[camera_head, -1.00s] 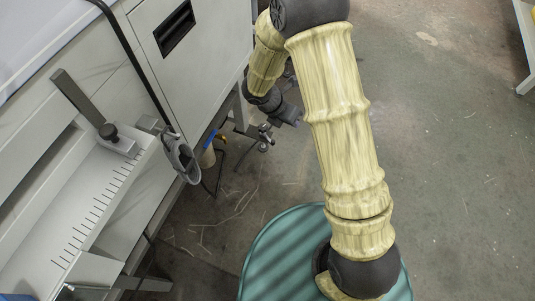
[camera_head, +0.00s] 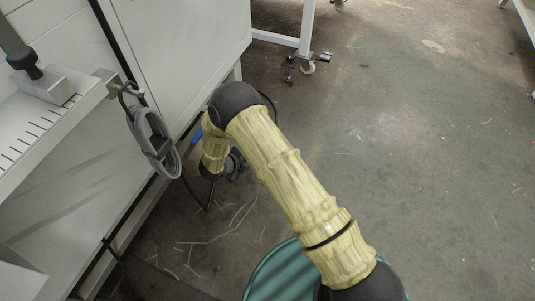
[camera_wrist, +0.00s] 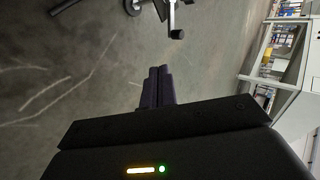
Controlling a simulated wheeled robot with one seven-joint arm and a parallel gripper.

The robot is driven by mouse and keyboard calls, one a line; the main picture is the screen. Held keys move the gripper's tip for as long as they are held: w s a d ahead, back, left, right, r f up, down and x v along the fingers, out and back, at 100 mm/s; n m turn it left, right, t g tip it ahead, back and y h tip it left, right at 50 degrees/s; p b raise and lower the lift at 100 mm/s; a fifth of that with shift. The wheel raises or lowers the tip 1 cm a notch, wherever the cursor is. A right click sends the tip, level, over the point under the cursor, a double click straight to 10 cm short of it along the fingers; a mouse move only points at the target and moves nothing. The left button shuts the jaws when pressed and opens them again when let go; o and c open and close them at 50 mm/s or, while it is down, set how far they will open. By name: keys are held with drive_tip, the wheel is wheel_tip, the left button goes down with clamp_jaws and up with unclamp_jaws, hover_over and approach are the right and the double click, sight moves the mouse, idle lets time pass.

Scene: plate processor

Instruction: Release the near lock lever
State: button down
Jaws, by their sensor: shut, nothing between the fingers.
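My gripper (camera_wrist: 159,70) shows in the wrist view with its two dark fingers together, nothing between them, above the bare floor. Ahead of it at the top edge is a short grey lever-like part with a black end (camera_wrist: 175,33), apart from the fingertips. I cannot tell if this is the near lock lever. In the head view a dark lever-like fitting (camera_head: 289,74) sits beside the caster (camera_head: 307,69) of a white frame (camera_head: 304,35). My gripper is mostly hidden in that view behind my forearm, beside the grey cabinet.
The grey cabinet (camera_head: 190,60) stands on the left with a coiled grey cable (camera_head: 150,140) on its side. A white ledge with ruler marks (camera_head: 40,125) juts out at the left. A teal round drum (camera_head: 275,272) is at the bottom. The floor (camera_head: 420,150) on the right is clear.

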idle(0.3)
drive_tip(key=w+d+r+b+x, duration=0.1)
drive_tip(key=r+b+x, duration=0.1)
drive_tip(key=b+x, duration=0.7)
drive_tip(key=x, duration=0.4)
drive_tip(key=shift+w, duration=0.25)
